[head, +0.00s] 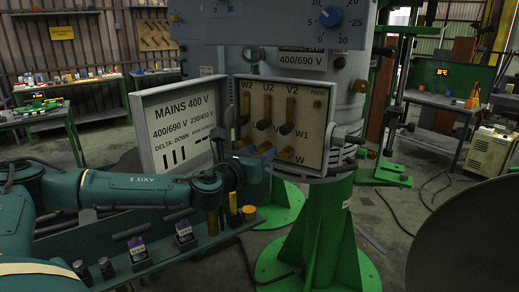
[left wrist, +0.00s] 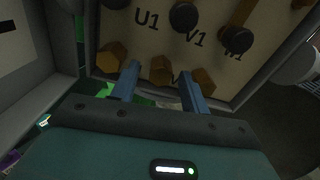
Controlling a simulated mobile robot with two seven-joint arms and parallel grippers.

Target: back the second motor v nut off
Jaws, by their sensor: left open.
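The open motor terminal box (head: 315,122) has brass nuts and dark knobs on its cream panel. Its lower row has three brass nuts. The middle one, the V nut (left wrist: 160,70), lies between the U nut (left wrist: 110,57) and the W nut (left wrist: 203,80). My left gripper (left wrist: 159,80) is open, with one blue finger on each side of the V nut. I cannot tell whether the fingers touch it. In the head view my left gripper (head: 262,158) is at the panel's lower edge and partly hides the lower row. My right gripper is not in view.
The box's open lid (head: 180,122), marked MAINS 400 V, stands to the left. A tool rail (head: 150,259) with several tools is below my left arm. A green pedestal (head: 322,230) is under the box. Benches stand behind.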

